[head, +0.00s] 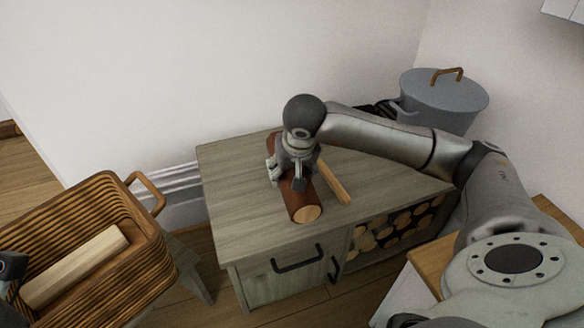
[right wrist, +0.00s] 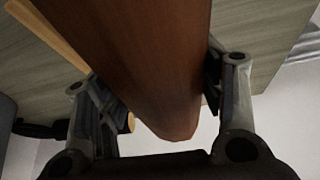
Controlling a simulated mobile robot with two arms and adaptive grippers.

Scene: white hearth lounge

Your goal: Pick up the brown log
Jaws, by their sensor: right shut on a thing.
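The brown log (head: 303,205) lies on the grey wooden cabinet top (head: 390,192) in the head view, with its pale cut end toward the front. My right gripper (head: 287,178) comes down over the log from above and is shut on it. In the right wrist view the log (right wrist: 145,60) runs between the two fingers of the gripper (right wrist: 160,105). I cannot tell whether the log is clear of the cabinet top. Only a small dark part of my left arm shows at the left edge of the head view; its fingers are hidden.
A thin light wooden stick (head: 335,183) lies close to the right of the log. A wicker basket (head: 148,236) with a pale log (head: 80,265) in it stands at the left. A grey lidded pot (head: 445,98) stands at the back right. Cut logs (head: 395,228) fill the cabinet's open side.

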